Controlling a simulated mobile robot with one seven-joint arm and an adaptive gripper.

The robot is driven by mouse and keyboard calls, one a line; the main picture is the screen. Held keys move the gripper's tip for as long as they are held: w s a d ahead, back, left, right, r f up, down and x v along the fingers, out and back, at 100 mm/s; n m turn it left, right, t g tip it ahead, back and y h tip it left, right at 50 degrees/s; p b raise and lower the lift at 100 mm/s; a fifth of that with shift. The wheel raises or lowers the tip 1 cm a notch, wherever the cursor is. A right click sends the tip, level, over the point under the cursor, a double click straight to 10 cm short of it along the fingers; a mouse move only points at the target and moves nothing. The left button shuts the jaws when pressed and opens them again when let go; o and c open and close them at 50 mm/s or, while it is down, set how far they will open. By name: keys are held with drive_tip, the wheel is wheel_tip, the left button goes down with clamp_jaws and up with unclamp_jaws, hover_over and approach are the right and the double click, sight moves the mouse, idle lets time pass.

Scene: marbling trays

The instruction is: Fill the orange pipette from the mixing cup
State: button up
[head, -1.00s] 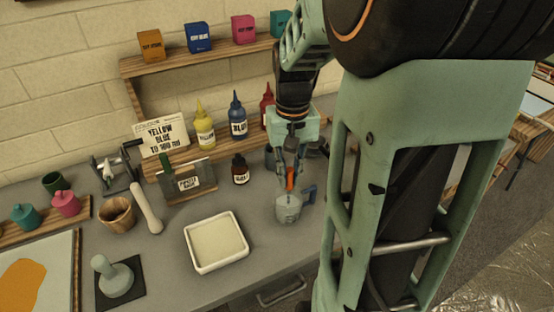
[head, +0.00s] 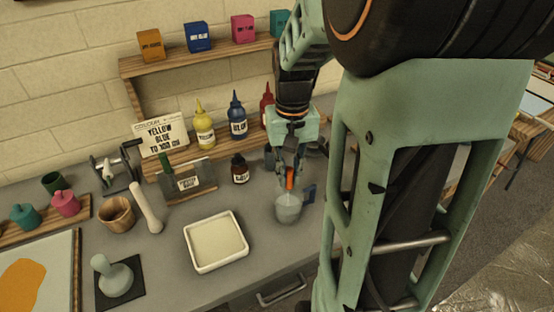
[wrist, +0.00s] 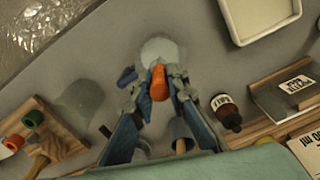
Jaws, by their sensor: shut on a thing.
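The mixing cup (head: 288,212) stands on the grey bench, a pale translucent cup with a blue handle on its right. In the wrist view the cup (wrist: 162,50) shows just beyond my fingertips. My gripper (head: 289,172) is above the cup, pointing down. It is shut on the orange pipette (head: 290,181), whose orange bulb (wrist: 159,83) sits between the fingers in the wrist view. The pipette's lower end is over or inside the cup; I cannot tell how deep, nor whether it holds liquid.
A white tray (head: 215,268) lies left of the cup. A small dark bottle (head: 240,170) and a pipette rack (head: 190,190) stand behind it. Colour bottles (head: 238,122) stand near the wooden shelf. The bench front between tray and cup is clear.

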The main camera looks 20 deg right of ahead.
drive_tip(key=shift+r+p, duration=4.15)
drive_tip(key=shift+r, duration=0.95)
drive_tip(key=shift+f, duration=0.1)
